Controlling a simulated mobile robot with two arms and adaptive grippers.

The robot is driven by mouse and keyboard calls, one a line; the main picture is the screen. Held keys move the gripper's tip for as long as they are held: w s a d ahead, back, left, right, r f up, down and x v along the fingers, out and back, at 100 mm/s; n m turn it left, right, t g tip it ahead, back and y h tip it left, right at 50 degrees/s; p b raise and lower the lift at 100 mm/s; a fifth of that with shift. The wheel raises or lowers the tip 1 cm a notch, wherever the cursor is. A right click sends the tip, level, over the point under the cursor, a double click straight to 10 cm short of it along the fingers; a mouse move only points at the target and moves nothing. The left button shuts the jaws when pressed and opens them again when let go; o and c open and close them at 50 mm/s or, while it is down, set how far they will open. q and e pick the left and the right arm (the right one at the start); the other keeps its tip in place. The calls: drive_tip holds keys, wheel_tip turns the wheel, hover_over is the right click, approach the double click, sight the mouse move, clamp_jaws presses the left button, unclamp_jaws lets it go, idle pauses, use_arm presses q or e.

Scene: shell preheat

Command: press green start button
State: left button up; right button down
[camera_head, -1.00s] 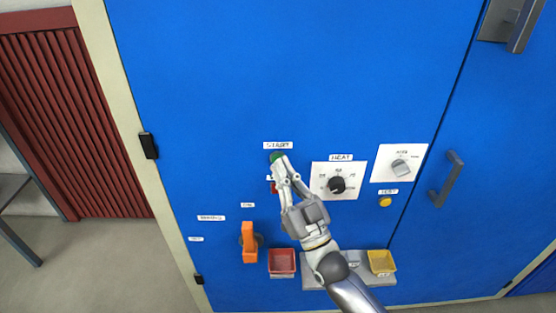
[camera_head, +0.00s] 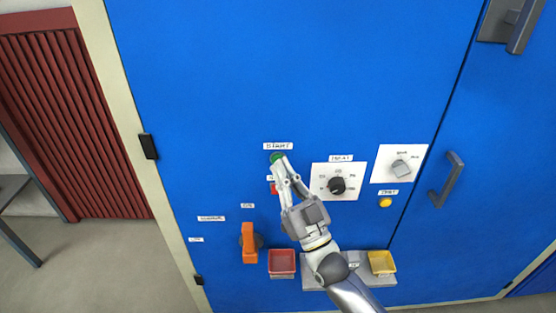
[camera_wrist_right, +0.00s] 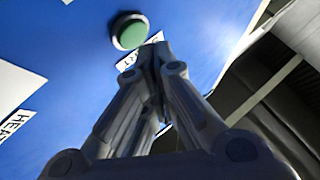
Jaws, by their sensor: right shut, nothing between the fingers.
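The green start button (camera_head: 277,157) sits on the blue panel (camera_head: 220,90), just under a START label (camera_head: 278,146). My left gripper is not in view.
A red button (camera_head: 274,188) is partly hidden behind my fingers. A black HEAT knob (camera_head: 337,186), a grey knob (camera_head: 401,167) and a yellow button (camera_head: 385,202) lie to the right. Below are an orange handle (camera_head: 249,243), a red bin (camera_head: 282,274) and a yellow bin (camera_head: 381,274).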

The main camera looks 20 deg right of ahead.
drive_tip(key=shift+w, duration=0.15)
drive_tip(key=shift+w+d, duration=0.15)
drive_tip(key=shift+w, duration=0.15)
drive_tip(key=shift+w+d, duration=0.1)
drive_tip(key=shift+w, duration=0.3)
idle(0.7)
drive_tip(key=shift+s, duration=0.1)
drive_tip(key=shift+s+a, duration=0.25)
drive_tip(key=shift+s, duration=0.5)
drive_tip(key=s+p, duration=0.1)
drive_tip(key=s, duration=0.1)
drive_tip(key=s+a+p, duration=0.1)
drive_tip(key=s, duration=0.1)
drive_tip(key=shift+s+a, duration=0.2)
drive_tip(key=shift+s, duration=0.2)
